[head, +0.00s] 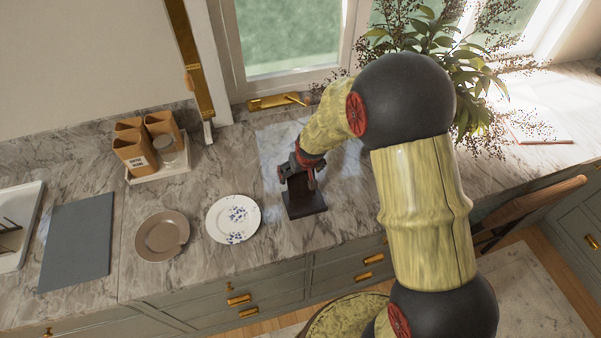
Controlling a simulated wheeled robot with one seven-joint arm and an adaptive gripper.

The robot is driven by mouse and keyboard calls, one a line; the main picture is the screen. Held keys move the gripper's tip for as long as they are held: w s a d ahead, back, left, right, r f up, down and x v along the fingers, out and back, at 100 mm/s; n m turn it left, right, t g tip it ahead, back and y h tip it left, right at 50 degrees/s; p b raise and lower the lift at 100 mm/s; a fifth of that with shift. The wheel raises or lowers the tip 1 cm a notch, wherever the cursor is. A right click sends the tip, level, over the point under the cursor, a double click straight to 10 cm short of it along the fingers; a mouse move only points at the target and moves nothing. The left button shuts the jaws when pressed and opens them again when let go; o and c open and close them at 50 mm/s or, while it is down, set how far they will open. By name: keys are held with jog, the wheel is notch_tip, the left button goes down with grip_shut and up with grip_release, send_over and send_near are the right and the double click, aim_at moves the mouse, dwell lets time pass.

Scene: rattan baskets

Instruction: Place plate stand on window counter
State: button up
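A dark brown stand (308,205), which looks like the plate stand, is on or just above the marble window counter (345,212), below the window. My gripper (298,181) points down at the stand's upper part, its fingers at or around it. The fingers and the stand's upright part are dark and overlap, so I cannot tell whether the fingers grip it. Any gap between the stand and the counter is also unclear.
A white plate with blue flowers (233,219) and a brown plate (162,236) lie left of the stand. Farther left are a grey board (77,241) and a tray with canisters (133,147). A leafy plant (470,75) stands behind my arm.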

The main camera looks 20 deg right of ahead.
jog(key=shift+o, duration=0.6)
jog(key=shift+r, duration=0.25)
jog(key=s+f+v, duration=0.1)
jog(key=s+v, duration=0.1)
jog(key=v, duration=1.2)
jog(key=s+f+v, duration=0.1)
jog(key=s+v, duration=0.2)
jog(key=v, duration=1.1)
jog(key=s+r, duration=0.2)
jog(key=s, duration=0.5)
jog(key=s+r+t, duration=0.1)
jog(key=s+r, duration=0.2)
jog(key=s, duration=0.4)
jog(key=shift+s+r, duration=0.3)
jog(key=shift+f, duration=0.1)
notch_tip(320, 180, down, 12)
jog(key=b, duration=1.2)
jog(key=shift+f, duration=0.25)
